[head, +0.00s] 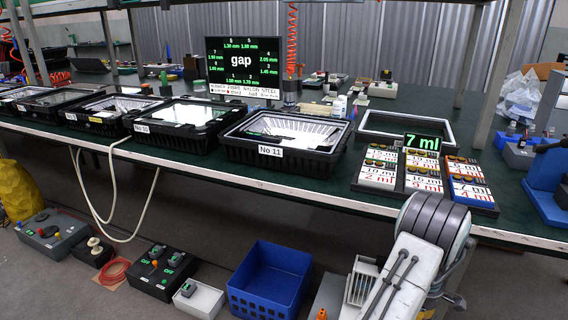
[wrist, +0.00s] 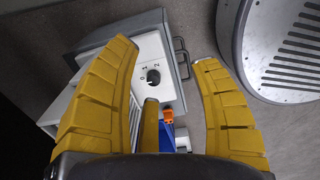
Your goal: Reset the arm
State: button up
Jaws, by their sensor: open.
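My gripper (wrist: 165,65) shows in the wrist view with its yellow ribbed fingers spread apart and nothing between them. It points down over a grey and white box with a black rotary knob (wrist: 153,76) marked with numbers. The box lies beyond the fingertips, and I see no contact. An orange piece (wrist: 168,116) shows between the fingers, lower down.
A long green bench (head: 330,178) carries black floodlight housings, one labelled No 11 (head: 270,151), a screen reading gap (head: 243,65) and a block rack (head: 421,207). On the floor stand a blue crate (head: 270,283), a black switch box (head: 163,270) and a grey control box (head: 52,234).

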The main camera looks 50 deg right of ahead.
jog(key=w+a+r+p, duration=0.3)
jog(key=w+r+p, duration=0.1)
jog(key=w+r, duration=0.4)
jog(key=w+a+r+p, duration=0.35)
jog(key=w+r, duration=0.25)
jog(key=r, duration=0.4)
jog(key=w+a+r+m+t+h+p, duration=0.1)
jog(key=w+a+r+p, duration=0.3)
jog(key=a+r, duration=0.3)
jog(key=w+a+r+m+p, duration=0.1)
jog(key=w+a+r+p, duration=0.45)
jog(key=r, duration=0.35)
jog(key=a+r+m+t+p, duration=0.1)
jog(key=a+r+p, duration=0.7)
jog(key=a+r, duration=0.65)
jog(key=s+a+r+m+t+y+p, duration=0.1)
jog(key=s+a+r+p, duration=0.6)
jog(key=a, duration=0.4)
jog(key=shift+a+r+p, duration=0.3)
jog(key=shift+r+p, duration=0.15)
jog(key=shift+p, duration=0.1)
jog(key=shift+c, duration=0.4)
